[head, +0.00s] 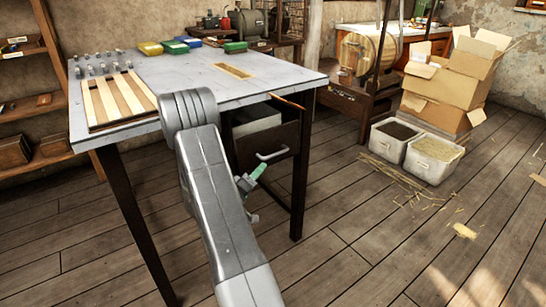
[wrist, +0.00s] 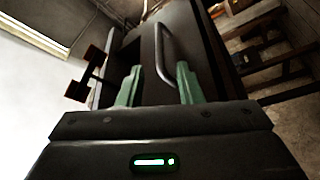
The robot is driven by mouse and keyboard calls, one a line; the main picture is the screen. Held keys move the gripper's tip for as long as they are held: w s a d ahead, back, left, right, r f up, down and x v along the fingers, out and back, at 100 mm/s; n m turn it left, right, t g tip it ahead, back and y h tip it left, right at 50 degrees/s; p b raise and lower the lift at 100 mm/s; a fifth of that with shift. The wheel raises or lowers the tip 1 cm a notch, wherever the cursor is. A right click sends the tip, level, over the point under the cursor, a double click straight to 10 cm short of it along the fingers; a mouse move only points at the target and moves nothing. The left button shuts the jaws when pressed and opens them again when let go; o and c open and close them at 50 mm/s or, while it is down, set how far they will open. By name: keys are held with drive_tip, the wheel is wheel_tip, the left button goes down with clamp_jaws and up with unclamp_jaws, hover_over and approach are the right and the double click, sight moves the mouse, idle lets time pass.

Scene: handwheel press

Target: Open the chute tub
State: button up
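The dark tub (head: 281,133) hangs under the workbench and has a pale bar handle (head: 272,154) on its front. A pale grey surface shows above and behind that front. My gripper (head: 257,172) is just below and in front of the handle in the head view, partly hidden by my arm. In the wrist view my gripper (wrist: 157,82) has its two green fingers apart. The curved handle (wrist: 162,55) of the dark tub front (wrist: 185,45) appears between them, nearer the right finger. I cannot tell whether either finger touches it.
The workbench (head: 200,75) carries a striped board (head: 117,97) and several coloured boxes at the back. Its dark front leg (head: 301,180) stands right of the tub. Two bins (head: 433,158) and cardboard boxes (head: 455,85) stand at the right. The floor in front is open.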

sight(273, 156)
drive_tip(key=b+x, duration=0.1)
drive_tip(key=x, duration=0.8)
drive_tip(key=shift+d, duration=0.1)
clamp_jaws()
